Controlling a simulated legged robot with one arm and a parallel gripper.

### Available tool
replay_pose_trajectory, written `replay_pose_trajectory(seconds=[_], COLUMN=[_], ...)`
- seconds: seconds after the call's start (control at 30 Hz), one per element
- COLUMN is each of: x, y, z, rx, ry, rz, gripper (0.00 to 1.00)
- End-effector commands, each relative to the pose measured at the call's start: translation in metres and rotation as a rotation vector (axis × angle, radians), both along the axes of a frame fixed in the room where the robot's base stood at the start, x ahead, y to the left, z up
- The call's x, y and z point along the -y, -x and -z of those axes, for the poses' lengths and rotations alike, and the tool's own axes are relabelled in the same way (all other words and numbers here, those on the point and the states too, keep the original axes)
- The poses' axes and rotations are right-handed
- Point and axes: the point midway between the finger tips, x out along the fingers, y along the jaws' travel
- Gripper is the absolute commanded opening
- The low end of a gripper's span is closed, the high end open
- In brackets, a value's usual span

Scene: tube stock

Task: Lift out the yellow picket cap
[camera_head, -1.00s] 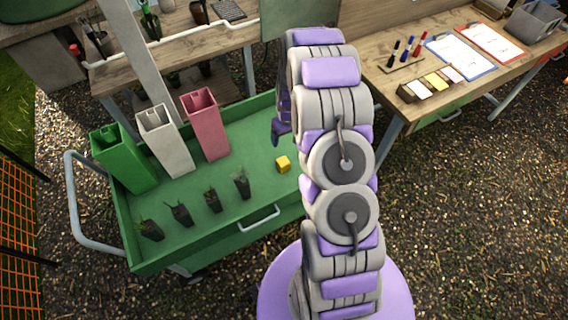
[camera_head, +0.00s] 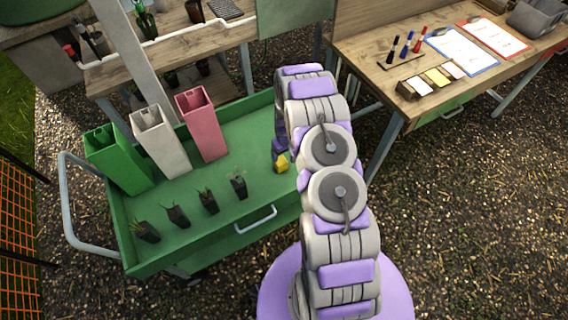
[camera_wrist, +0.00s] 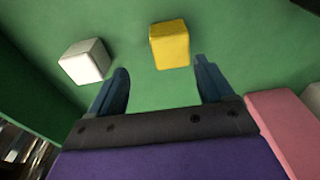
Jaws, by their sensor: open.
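The yellow picket cap (camera_head: 281,163) is a small block on the green trolley's top, just beside my gripper in the head view. In the wrist view the yellow cap (camera_wrist: 170,44) lies ahead of my open jaws, a little right of the middle between them. My gripper (camera_wrist: 160,82) is open with nothing between its fingers. In the head view my gripper (camera_head: 279,150) is low over the trolley, partly hidden by my arm. A white cap (camera_wrist: 84,61) lies left of the yellow one in the wrist view; I cannot make it out in the head view.
The green trolley (camera_head: 180,250) holds green (camera_head: 118,160), white (camera_head: 160,145) and pink (camera_head: 203,125) upright tubes and several small potted plants along its front edge. Part of the pink tube (camera_wrist: 285,130) shows close to my right finger. A workbench (camera_head: 440,60) stands right.

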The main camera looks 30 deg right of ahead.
Motion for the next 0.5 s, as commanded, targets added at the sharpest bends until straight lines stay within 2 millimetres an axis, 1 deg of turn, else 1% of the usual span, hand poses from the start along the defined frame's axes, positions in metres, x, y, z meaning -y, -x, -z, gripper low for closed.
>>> replay_pose_trajectory(seconds=[0.03, 0.17, 0.27, 0.33, 0.5], x=[-0.003, -0.004, 0.000, 0.002, 0.004], y=[-0.001, -0.002, -0.002, -0.001, 0.000], z=[0.009, 0.018, 0.024, 0.031, 0.058], rx=[-0.001, 0.000, 0.000, -0.001, 0.001], ry=[0.003, 0.005, -0.001, -0.005, -0.010], rz=[-0.004, -0.003, -0.002, -0.002, -0.002], gripper=[0.81, 0.81, 0.81, 0.81, 0.81])
